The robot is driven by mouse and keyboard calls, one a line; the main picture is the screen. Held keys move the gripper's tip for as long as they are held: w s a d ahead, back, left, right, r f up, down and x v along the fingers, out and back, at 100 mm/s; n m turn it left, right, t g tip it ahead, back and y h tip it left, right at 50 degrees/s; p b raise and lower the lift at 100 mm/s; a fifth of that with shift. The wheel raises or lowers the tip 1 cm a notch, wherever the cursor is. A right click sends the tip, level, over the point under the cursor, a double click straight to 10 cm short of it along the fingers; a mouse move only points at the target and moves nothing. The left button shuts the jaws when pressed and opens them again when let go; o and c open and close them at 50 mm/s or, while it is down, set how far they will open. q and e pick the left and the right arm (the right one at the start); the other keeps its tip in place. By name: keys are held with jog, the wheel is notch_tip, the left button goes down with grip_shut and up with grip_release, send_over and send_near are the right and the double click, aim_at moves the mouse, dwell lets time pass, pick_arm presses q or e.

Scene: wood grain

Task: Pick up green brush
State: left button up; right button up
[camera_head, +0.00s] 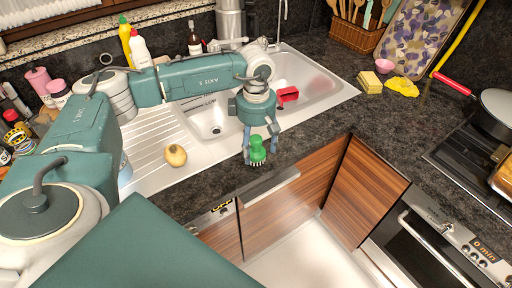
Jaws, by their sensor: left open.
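The green brush (257,152) is a small round-handled scrub brush at the front edge of the counter, just in front of the sink. My left gripper (260,150) points down over it, with its fingers open on either side of the brush. I cannot tell whether the fingers touch it. My right gripper does not show.
The steel sink (325,84) holds a red item (288,95). A potato-like item (175,155) lies on the drainboard.

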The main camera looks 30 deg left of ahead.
pick_arm(q)
jog(key=shift+a+f, duration=0.1)
jog(key=shift+f, duration=1.2)
jog(key=c, duration=1.2)
jog(key=shift+c, duration=0.2)
jog(key=shift+r, duration=0.15)
